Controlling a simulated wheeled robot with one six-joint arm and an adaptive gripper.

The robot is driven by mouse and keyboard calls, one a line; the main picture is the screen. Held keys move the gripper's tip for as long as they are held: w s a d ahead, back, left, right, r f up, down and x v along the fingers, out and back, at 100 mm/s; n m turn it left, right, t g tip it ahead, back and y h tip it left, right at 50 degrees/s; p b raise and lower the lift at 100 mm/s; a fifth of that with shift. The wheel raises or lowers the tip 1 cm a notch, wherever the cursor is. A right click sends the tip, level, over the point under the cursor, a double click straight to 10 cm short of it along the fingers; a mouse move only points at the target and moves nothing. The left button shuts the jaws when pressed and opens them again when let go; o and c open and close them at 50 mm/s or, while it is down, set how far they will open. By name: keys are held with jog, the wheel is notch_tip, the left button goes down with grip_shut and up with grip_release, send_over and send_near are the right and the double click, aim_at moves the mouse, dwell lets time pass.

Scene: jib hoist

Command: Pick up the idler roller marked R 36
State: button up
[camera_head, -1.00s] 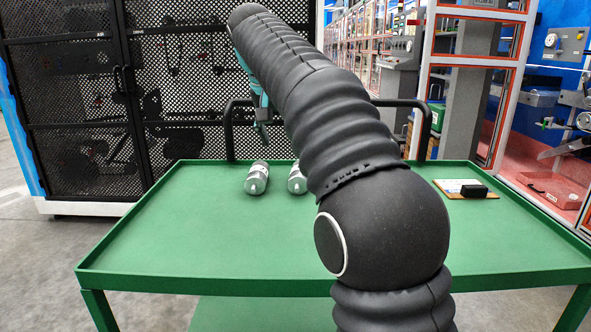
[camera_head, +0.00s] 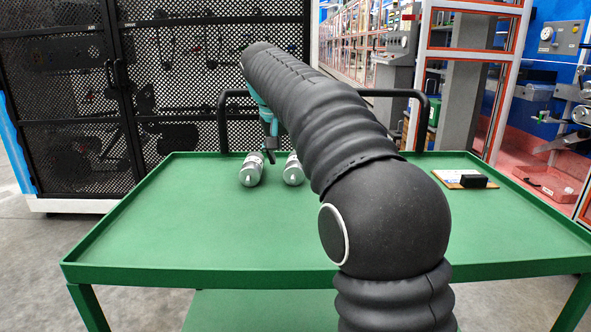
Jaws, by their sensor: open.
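Two silver idler rollers lie side by side on the green cart top (camera_head: 200,235), near its back edge. The left roller (camera_head: 251,170) is in full view except where my gripper overlaps its far end. The right roller (camera_head: 293,171) is partly hidden behind my arm. I cannot read any marking on either roller, so I cannot tell which one is R 36. My gripper (camera_head: 270,156) is small and dark below a teal wrist. It hangs over the far part of the rollers, between them in the picture, open and holding nothing visible. Whether it touches a roller is unclear.
A clipboard with a black block (camera_head: 474,181) lies at the right back of the cart. A black handle rail (camera_head: 223,125) rises behind the back edge. A black mesh cabinet (camera_head: 60,150) stands behind at left. The cart's left and front areas are clear.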

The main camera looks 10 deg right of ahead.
aim_at(294, 160)
jog(key=x, duration=0.4)
grip_shut()
jog(key=shift+r, duration=0.25)
jog(key=shift+r, duration=0.25)
jog(key=r, duration=0.2)
jog(key=r+p, duration=0.1)
jog(key=r, duration=0.1)
jog(key=shift+w+d, duration=0.15)
jog(key=shift+d, duration=0.05)
jog(key=w+d+r+p, duration=0.2)
jog(key=w+d+r, duration=0.2)
jog(key=d, duration=0.6)
jog(key=shift+d+r+p, duration=0.3)
jog(key=shift+r, duration=0.75)
